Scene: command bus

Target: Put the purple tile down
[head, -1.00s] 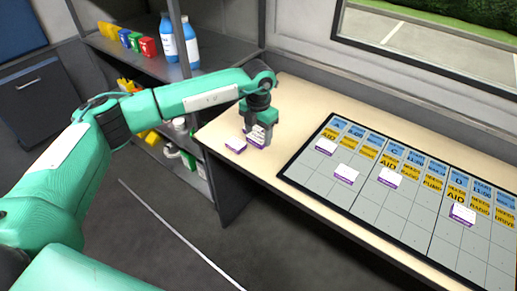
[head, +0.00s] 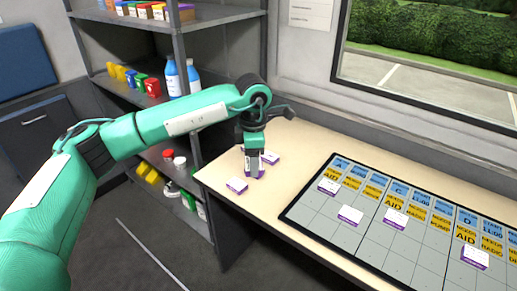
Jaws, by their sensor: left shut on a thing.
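My left gripper (head: 253,158) is at the left end of the cream table, pointing down. It is shut on a white-topped purple tile (head: 255,172); the fingers hide part of the tile. I cannot tell whether this tile touches the table. A second purple tile (head: 237,185) lies on the table, left and in front of the gripper. Another purple tile (head: 270,158) lies just behind and right of the gripper. My right gripper is not in view.
A grey gridded board (head: 345,215) with blue and yellow labels lies on the table (head: 290,155) to the right. Several purple tiles, such as one tile (head: 350,215), lie on it. A shelf (head: 222,18) with bottles and bins stands at the left.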

